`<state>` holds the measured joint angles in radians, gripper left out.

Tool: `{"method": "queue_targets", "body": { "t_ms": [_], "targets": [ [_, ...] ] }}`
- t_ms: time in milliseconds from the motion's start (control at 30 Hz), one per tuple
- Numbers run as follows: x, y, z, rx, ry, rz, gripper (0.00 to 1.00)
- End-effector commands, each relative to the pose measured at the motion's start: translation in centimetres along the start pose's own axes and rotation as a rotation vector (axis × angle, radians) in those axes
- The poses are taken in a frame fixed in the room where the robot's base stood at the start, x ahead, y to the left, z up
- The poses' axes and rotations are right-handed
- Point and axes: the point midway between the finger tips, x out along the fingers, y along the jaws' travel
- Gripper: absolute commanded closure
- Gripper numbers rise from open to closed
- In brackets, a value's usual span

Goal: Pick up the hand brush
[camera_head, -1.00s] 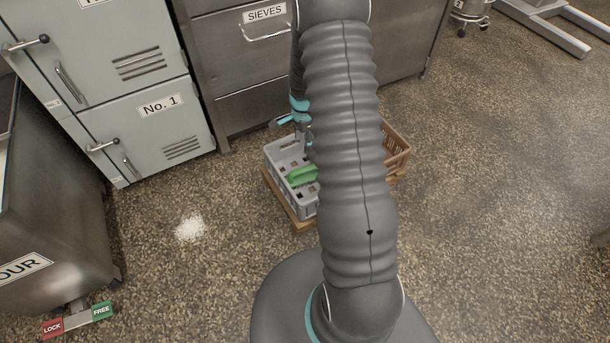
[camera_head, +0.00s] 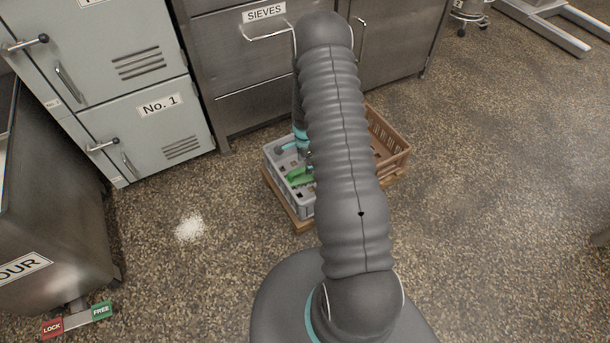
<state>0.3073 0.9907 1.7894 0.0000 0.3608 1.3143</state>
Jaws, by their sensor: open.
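A green object (camera_head: 299,178), likely the hand brush, lies in the grey crate (camera_head: 283,197) on the floor in front of the steel cabinet. Part of it is hidden by my arm. My gripper (camera_head: 304,161) is down in or just above the crate, right at the green object. It is open. Its fingertips are small and mostly hidden behind my arm, so I cannot tell whether they touch the green object.
A brown crate (camera_head: 392,147) stands beside the grey crate; both rest on a wooden base (camera_head: 304,226). Steel drawers (camera_head: 240,65) and the pale No. 1 cabinet (camera_head: 160,130) stand behind. White powder (camera_head: 189,229) lies on the floor at left. Floor on the right is clear.

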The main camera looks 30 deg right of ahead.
Motion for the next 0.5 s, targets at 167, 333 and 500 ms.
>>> {"method": "queue_targets", "body": {
  "t_ms": [167, 333, 500],
  "targets": [
    [2.6, 0.2, -0.1, 0.000, -0.001, 0.003, 0.44],
    [4.0, 0.1, -0.1, 0.000, 0.000, 0.001, 0.44],
    [4.1, 0.1, -0.1, 0.000, 0.000, 0.000, 0.44]
  ]
}}
